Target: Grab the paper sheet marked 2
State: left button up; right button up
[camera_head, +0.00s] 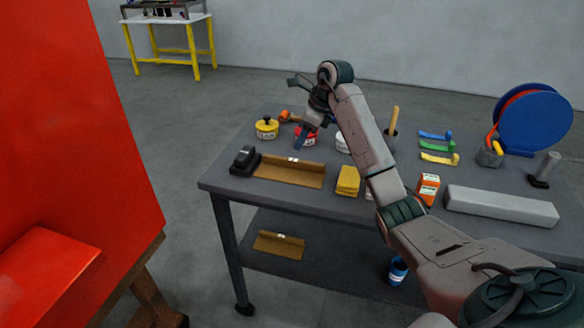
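A brown paper sheet (290,172) with a small white label lies on the tabletop near its front left edge. Its ends look slightly curled up. A second brown sheet (279,244) with a white label lies on the lower shelf. Both labels are too small to read, so I cannot tell which is marked 2. My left gripper is out of view.
The grey table (320,202) also holds a black tool (244,159), a yellow can (267,129), yellow sponges (347,181), an orange box (428,188) and a long grey block (501,206). A large red panel (75,120) stands at the left.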

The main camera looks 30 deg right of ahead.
aim_at(292, 159)
jog(key=x, duration=0.3)
jog(key=shift+w+a+f, duration=0.1)
jog(key=shift+f, duration=0.15)
jog(key=shift+w+f+p, duration=0.2)
jog(key=shift+f+p, duration=0.35)
jog(key=x, duration=0.2)
jog(key=p+x, duration=0.1)
jog(key=x, duration=0.1)
jog(key=shift+w+f, duration=0.15)
jog(key=shift+f, duration=0.05)
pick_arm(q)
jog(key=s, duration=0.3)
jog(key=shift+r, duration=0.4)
pick_arm(e)
grip_shut()
